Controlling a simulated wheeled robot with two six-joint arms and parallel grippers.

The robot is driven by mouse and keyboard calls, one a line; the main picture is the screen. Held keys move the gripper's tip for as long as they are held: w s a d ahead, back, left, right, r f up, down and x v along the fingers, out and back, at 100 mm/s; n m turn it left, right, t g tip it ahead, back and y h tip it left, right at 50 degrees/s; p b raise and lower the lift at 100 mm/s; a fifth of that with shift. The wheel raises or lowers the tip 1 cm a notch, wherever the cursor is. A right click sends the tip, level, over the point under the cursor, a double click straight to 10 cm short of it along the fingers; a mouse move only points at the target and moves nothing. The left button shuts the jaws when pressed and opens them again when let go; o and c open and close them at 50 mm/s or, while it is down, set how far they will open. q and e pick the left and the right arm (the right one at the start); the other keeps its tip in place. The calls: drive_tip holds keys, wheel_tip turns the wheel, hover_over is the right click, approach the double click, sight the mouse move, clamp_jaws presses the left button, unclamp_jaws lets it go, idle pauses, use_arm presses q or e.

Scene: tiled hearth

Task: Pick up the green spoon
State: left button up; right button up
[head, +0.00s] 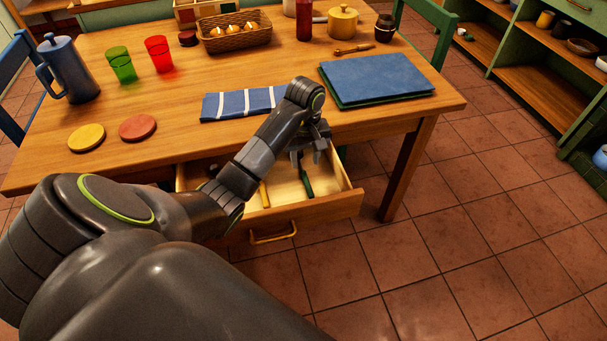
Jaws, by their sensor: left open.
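A dark green utensil, which looks like the green spoon (306,184), lies in the open table drawer (340,198), towards its right side. Its far end is hidden behind my gripper. My left gripper (307,158) is open, with its fingers pointing down just above the far part of the green spoon. I cannot tell whether they touch it. A yellow utensil (264,195) lies to the left in the same drawer, and my arm partly covers it. My right gripper is out of view.
The wooden table (240,85) has a blue striped cloth (232,104), blue-green folder-like mats (375,78), coasters, cups, a blue jug (72,70) and a basket (236,36). Green shelves (545,75) stand at the right. The tiled floor right of the drawer is clear.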

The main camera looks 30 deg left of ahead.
sight(305, 178)
use_arm(q)
drive_tip(key=shift+s+d+f+b, duration=0.1)
drive_tip(key=shift+f+b, duration=0.1)
drive_tip(key=shift+f, duration=1.4)
drive_tip(key=shift+d+f+b, duration=0.1)
drive_tip(key=shift+f+b, duration=0.1)
drive_tip(key=shift+f, duration=1.4)
drive_tip(key=shift+a, duration=0.1)
clamp_jaws()
